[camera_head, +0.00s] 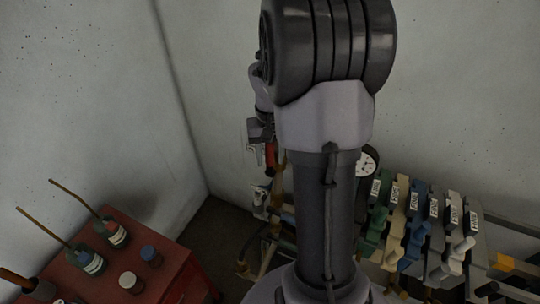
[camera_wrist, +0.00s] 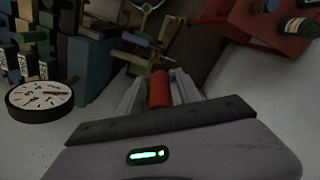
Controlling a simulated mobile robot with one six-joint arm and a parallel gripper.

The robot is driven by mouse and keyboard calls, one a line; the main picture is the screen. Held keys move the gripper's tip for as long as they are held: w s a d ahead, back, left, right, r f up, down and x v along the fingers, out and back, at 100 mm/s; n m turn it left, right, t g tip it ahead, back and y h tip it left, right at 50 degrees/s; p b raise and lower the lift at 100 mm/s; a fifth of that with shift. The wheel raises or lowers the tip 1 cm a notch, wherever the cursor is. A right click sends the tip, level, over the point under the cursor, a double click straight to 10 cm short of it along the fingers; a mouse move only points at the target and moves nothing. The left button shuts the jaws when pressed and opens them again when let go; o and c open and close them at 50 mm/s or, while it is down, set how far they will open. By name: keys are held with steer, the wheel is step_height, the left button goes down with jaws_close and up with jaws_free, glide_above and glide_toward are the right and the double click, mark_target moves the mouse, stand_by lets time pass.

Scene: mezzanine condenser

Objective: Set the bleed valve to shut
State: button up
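A red handle, likely the bleed valve's lever, shows in the wrist view (camera_wrist: 160,88) between the two fingers of my gripper (camera_wrist: 158,92). A narrow gap seems to show on each side of it, so the fingers look open around it rather than clamped. In the head view the red handle (camera_head: 270,156) is beside and partly behind my gripper (camera_head: 257,152), left of my arm. The valve body and pipe under the handle are mostly hidden, so I cannot tell the valve's position.
A round white gauge (camera_head: 368,162) is right of my arm; it also shows in the wrist view (camera_wrist: 40,96). A row of labelled coloured levers (camera_head: 415,225) stands at the right. A red cabinet (camera_head: 180,272) with bottles is at the lower left. Pale walls are close behind.

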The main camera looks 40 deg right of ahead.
steer(key=shift+w, duration=0.1)
jaws_close()
stand_by(1.1)
